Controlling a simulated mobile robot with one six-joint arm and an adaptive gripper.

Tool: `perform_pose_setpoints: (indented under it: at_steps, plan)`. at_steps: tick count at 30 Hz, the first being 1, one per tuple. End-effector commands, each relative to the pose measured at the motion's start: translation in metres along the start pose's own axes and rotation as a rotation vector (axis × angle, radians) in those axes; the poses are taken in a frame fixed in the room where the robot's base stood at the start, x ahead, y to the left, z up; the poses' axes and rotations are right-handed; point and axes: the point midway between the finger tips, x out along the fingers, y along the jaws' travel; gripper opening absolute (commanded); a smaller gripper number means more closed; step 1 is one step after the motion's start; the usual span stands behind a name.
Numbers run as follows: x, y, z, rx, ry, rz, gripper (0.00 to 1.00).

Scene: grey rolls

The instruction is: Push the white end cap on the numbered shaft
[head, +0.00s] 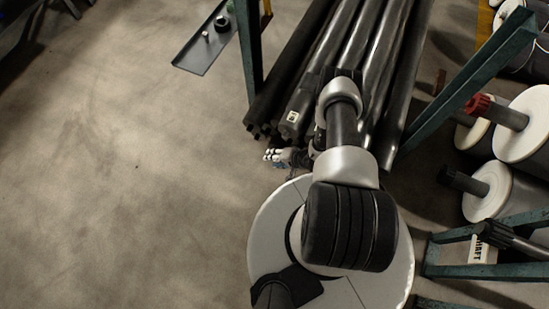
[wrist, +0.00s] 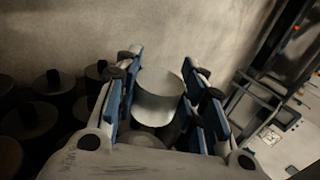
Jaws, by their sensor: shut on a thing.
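My gripper (wrist: 160,78) is shut on the white end cap (wrist: 158,98), a short pale cylinder between its blue-padded fingers in the wrist view. In the head view my gripper (head: 277,155) is small, at the near ends of the dark shafts, partly hidden by my arm. The numbered shaft (head: 292,117) carries a white label with dark marks, too small to read, near its near end. It lies among the other shafts, just beyond my gripper. The cap appears apart from the shaft, but the exact gap cannot be told.
Several dark shafts (head: 362,45) lie together between green rack posts (head: 250,55). A dark tray (head: 195,60) with small parts lies on the floor at upper left. The floor (head: 120,180) at left is clear.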

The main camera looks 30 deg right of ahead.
Motion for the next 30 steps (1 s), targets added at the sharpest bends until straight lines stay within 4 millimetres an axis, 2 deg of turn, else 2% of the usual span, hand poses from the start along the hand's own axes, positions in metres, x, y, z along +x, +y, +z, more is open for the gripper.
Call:
perform_pose_setpoints:
  at_steps: [18, 30]
  plan:
    - [0.003, 0.001, -0.049, 0.001, 0.001, -0.002, 0.21]
    - [0.002, 0.0, -0.058, 0.002, 0.0, -0.001, 0.21]
